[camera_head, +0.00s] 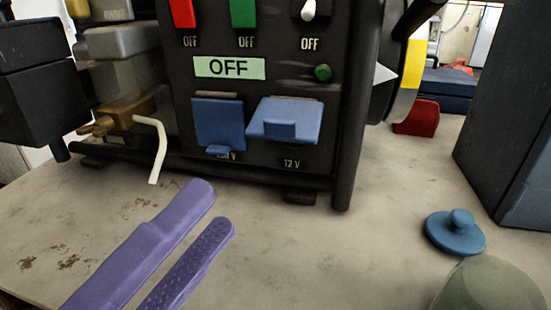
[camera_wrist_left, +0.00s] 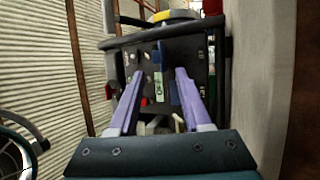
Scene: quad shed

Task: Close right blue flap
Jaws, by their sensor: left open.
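The right blue flap (camera_head: 285,120) is on the dark panel of a boxy machine, above a "12 V" label. It tilts outward from the panel. The left blue flap (camera_head: 218,124) beside it hangs flatter against the panel. In the wrist view a blue flap (camera_wrist_left: 175,93) shows near one fingertip, and another blue piece (camera_wrist_left: 160,53) shows farther up. My left gripper (camera_head: 213,208) has purple fingers, open and empty, in front of and below the flaps, apart from them. Its two spread fingers also show in the wrist view (camera_wrist_left: 158,77). My right gripper is not seen.
The machine's black tube frame (camera_head: 347,110) stands around the panel on a stained worktop (camera_head: 330,250). A bent pale lever (camera_head: 157,150) sticks out left of the flaps. A blue knobbed cap (camera_head: 455,235) lies at right. A large dark box (camera_head: 505,110) stands behind it.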

